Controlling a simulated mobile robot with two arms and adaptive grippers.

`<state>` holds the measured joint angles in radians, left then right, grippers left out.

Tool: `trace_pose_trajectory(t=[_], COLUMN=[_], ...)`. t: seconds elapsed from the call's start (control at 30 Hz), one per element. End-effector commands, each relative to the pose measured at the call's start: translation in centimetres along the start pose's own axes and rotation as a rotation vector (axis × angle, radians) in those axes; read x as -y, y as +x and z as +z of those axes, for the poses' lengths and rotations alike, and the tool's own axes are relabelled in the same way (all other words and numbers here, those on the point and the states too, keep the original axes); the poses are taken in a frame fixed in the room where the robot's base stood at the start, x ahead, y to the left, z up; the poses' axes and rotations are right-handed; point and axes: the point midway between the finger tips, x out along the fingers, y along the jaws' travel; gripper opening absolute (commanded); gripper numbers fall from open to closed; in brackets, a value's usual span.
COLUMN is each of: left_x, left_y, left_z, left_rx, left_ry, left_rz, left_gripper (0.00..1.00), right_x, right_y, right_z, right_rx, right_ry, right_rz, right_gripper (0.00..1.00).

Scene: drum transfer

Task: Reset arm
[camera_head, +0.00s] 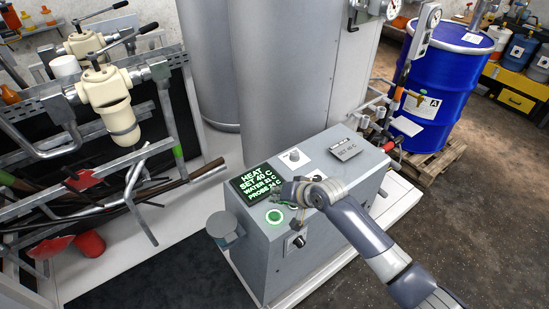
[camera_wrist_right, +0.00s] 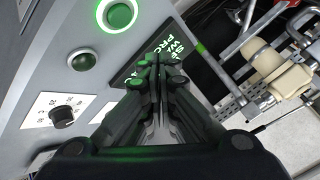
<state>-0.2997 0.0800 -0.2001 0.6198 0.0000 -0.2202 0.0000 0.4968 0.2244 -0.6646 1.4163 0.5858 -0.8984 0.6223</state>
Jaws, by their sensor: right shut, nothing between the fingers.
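My right arm comes in from the lower right in the head view. My right gripper (camera_head: 277,198) is over the top of the grey control cabinet (camera_head: 318,246), near its display (camera_head: 254,182) and a lit green button (camera_head: 274,216). In the right wrist view the gripper (camera_wrist_right: 160,62) has its fingers together with nothing between them, pointing toward the display (camera_wrist_right: 143,52). The green button (camera_wrist_right: 121,14) is at the top there, and a dial (camera_wrist_right: 63,117) is at the left. I cannot tell whether the fingers touch the panel. My left gripper is not in view.
A blue drum (camera_head: 444,82) stands on a wooden pallet (camera_head: 436,163) at the right. Grey cylinders rise behind the cabinet. At the left is a metal rack with a cream filter housing (camera_head: 107,92) and rods. Dark floor (camera_head: 480,230) lies open at the lower right.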

Motion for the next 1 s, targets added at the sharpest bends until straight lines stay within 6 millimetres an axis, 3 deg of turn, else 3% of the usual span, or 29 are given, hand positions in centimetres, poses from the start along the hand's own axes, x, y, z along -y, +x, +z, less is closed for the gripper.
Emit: trace_pose_trajectory(t=[0.17,0.27,0.37,0.57,0.7,1.0], left_x=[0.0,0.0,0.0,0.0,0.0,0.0], left_y=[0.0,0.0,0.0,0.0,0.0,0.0], left_z=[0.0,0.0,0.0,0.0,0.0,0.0], left_rx=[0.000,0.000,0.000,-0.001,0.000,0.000], left_ry=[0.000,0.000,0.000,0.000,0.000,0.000], left_rz=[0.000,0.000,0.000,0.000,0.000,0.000], left_gripper=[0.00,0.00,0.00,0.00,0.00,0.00], right_x=[0.0,0.0,-0.4,-2.9,-5.8,-10.6], right_y=[-0.1,-0.6,-1.8,-6.8,-11.6,-20.2], right_z=[0.5,2.4,5.7,12.7,16.8,22.3], right_rx=[0.005,0.022,0.050,0.104,0.145,0.233], right_ry=[-0.004,-0.025,-0.064,-0.157,-0.208,-0.267], right_rz=[0.000,0.002,0.014,0.087,0.175,0.346], right_gripper=[0.00,0.00,0.00,0.00,0.00,0.00])
